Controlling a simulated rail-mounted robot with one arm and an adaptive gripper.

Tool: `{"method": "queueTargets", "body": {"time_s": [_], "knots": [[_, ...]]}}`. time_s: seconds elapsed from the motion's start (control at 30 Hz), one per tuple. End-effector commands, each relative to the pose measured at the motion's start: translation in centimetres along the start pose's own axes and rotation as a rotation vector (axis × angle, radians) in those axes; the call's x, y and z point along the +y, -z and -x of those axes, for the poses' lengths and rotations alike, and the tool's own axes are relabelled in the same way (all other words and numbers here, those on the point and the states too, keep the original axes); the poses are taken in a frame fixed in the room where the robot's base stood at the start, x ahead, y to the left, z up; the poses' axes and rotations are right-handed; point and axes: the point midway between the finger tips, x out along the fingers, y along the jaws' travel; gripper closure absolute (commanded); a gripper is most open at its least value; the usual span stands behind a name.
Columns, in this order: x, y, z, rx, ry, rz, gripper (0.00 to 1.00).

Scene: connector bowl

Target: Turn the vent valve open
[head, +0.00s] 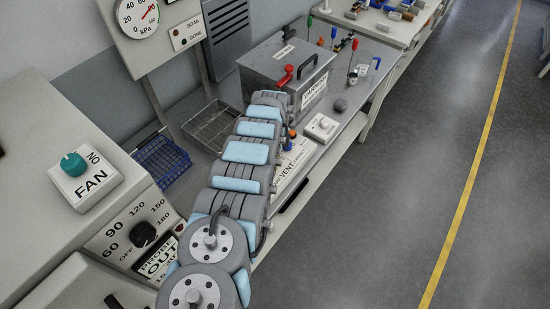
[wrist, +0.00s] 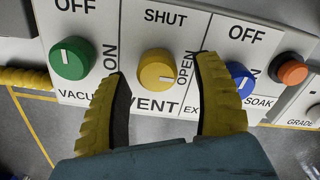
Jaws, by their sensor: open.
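The vent valve is a yellow knob (wrist: 158,69) on a white panel (wrist: 142,18) in the wrist view. SHUT is printed above it, OPEN at its right and VENT below it. A small pale mark shows on the knob's lower right face, but its exact direction is hard to read. My gripper (wrist: 161,66) is open, with one yellow finger on each side of the knob. Gaps show between the fingers and the knob, and nothing is held. In the head view my arm hides the knob and the fingers; part of the VENT panel (head: 289,167) shows beside the arm.
A green knob (wrist: 72,58) stands left of the vent knob. A blue knob (wrist: 241,78) is close behind my right finger, with an orange button (wrist: 292,70) farther right.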

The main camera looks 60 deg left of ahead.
Motion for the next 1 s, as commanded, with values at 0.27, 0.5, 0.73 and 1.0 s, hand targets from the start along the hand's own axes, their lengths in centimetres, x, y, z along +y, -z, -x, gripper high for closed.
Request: {"method": "queueTargets", "body": {"time_s": [0.27, 0.5, 0.73, 1.0], "knots": [[0.0, -0.1, 1.7, 0.0, -0.001, 0.0, 0.34], [0.0, -0.2, 3.4, -0.004, 0.002, 0.001, 0.34], [0.2, -0.2, 5.4, -0.004, -0.002, 0.001, 0.34], [0.2, -0.1, 8.3, -0.003, -0.002, 0.001, 0.34]]}}
